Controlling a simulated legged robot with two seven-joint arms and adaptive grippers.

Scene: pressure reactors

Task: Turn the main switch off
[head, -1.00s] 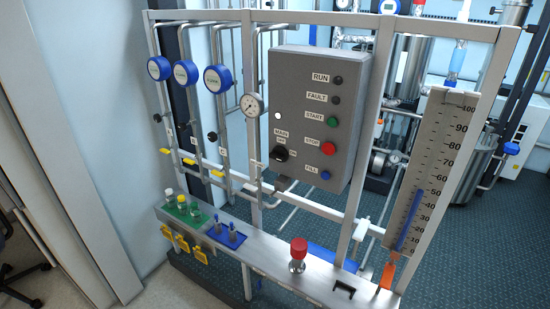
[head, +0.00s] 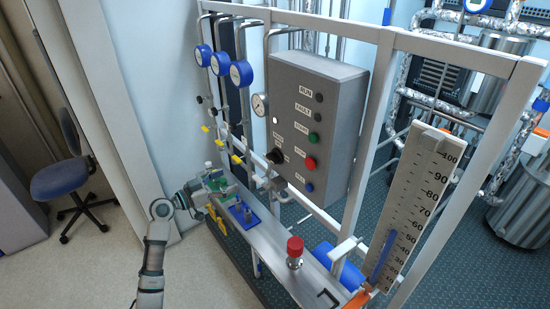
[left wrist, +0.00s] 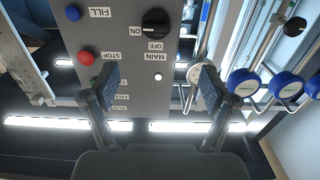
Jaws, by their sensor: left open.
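The main switch is a black rotary knob (head: 275,156) low on the left of the grey control box (head: 335,95). In the left wrist view the switch (left wrist: 156,22) shows at the top, upside down, with MAIN, ON and OFF labels beside it. My left gripper (head: 213,187) is at the left end of the rig, over the shelf, left of and below the switch. In the left wrist view its fingers (left wrist: 158,85) are apart with nothing between them. My right gripper is not in view.
Blue gauges (head: 241,73) and pipes stand left of the box. The shelf (head: 270,240) carries a blue rack (head: 244,214) and a red-capped item (head: 295,250). A red stop button (head: 310,163) sits near the switch. Frame posts flank the box. Open floor lies left.

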